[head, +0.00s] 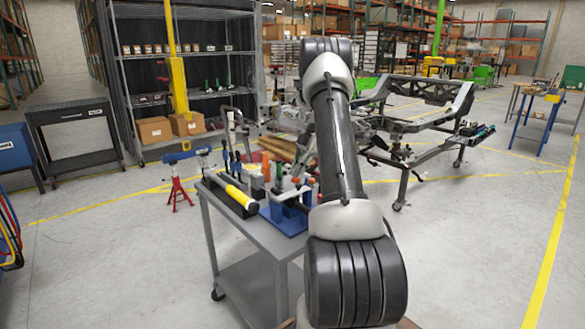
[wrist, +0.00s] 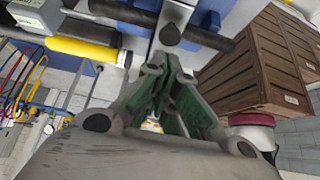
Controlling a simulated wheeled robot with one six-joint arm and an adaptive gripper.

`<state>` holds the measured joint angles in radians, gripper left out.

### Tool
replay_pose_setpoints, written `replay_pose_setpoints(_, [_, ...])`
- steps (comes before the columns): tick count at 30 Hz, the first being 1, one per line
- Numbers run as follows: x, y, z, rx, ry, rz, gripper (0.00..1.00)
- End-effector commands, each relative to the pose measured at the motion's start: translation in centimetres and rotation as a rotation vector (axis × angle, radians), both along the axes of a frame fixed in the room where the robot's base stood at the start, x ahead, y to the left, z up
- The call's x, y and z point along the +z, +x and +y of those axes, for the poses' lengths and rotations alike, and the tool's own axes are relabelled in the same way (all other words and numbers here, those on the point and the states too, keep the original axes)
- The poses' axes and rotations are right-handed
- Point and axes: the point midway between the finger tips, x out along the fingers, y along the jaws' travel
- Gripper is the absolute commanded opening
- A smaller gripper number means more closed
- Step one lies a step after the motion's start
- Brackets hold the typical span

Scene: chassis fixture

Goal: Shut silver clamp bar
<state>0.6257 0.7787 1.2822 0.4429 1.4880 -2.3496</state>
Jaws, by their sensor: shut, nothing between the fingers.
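My gripper (wrist: 165,80) is shut and empty in the wrist view, its green-padded fingers together. A silver bar (wrist: 181,12) with a dark round end stands just beyond the fingertips; it looks like the clamp bar. A dark rod crosses beside it. I cannot tell whether the fingers touch the bar, or how far it is open. Blue fixture parts (wrist: 130,14) lie behind it. In the head view the blue fixture (head: 285,221) sits on a grey cart (head: 240,229); my arm hides part of that area, and the clamp bar is not clear there.
A yellow-handled tool (head: 241,197) lies on the cart left of the fixture; a yellow cylinder (wrist: 80,49) shows in the wrist view. A brown slatted crate (wrist: 255,65) is at the right. A metal chassis frame (head: 420,125) stands behind. Floor left of the cart is open.

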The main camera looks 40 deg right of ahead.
Motion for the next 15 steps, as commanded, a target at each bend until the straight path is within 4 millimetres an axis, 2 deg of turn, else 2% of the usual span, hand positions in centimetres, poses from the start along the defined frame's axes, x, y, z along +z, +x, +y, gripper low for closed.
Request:
replay_pose_setpoints(6, [-1.3, 0.1, -0.9, 0.0, -0.003, -0.001, 0.0])
replay_pose_setpoints(15, [-2.1, 0.1, -1.4, 0.0, -0.005, 0.0, 0.0])
